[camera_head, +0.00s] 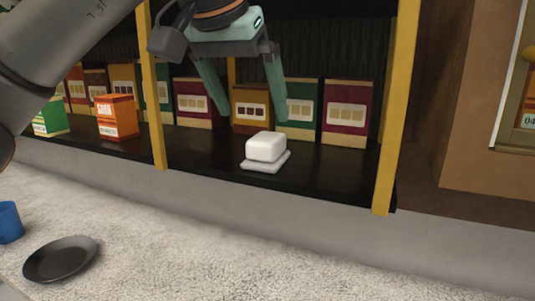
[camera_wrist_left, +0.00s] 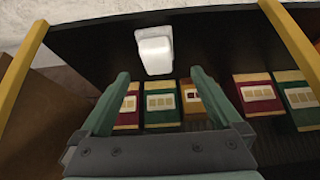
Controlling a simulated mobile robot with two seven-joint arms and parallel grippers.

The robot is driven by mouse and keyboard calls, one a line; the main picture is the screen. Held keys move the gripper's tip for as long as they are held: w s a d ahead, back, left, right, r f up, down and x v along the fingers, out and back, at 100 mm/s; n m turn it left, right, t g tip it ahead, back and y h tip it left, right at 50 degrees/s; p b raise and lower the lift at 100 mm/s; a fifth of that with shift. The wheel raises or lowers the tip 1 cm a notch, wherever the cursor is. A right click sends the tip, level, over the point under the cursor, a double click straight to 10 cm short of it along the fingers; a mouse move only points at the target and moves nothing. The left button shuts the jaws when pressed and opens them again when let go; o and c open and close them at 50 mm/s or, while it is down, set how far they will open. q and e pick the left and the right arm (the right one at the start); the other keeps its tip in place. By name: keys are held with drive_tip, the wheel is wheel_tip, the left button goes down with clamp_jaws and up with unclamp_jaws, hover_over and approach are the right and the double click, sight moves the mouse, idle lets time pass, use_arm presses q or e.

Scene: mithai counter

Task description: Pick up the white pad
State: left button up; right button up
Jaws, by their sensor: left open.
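The white pad (camera_head: 266,147) is a small rounded block on a thin flat white base (camera_head: 265,161), on the dark shelf in the head view. In the left wrist view the white pad (camera_wrist_left: 155,52) shows at the top, beyond the fingertips. My left gripper (camera_head: 252,115) is open and empty, fingers pointing down, above and behind the pad and apart from it. Its green fingers also show in the left wrist view (camera_wrist_left: 160,75). My right gripper is in neither view.
A row of boxes (camera_head: 347,112) stands along the back of the dark shelf (camera_head: 205,160). Yellow posts (camera_head: 152,85) (camera_head: 397,110) flank the bay. An orange box (camera_head: 116,117) stands left. A dark plate (camera_head: 61,259) and blue cup (camera_head: 9,222) sit on the pale speckled surface below.

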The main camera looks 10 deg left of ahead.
sight(264, 138)
use_arm(q)
drive_tip(key=x, duration=0.8)
drive_tip(key=shift+d+f+b, duration=0.15)
drive_tip(key=shift+d+b, duration=0.05)
drive_tip(key=shift+b, duration=0.2)
drive_tip(key=shift+s, duration=0.1)
drive_tip(key=c, duration=1.3)
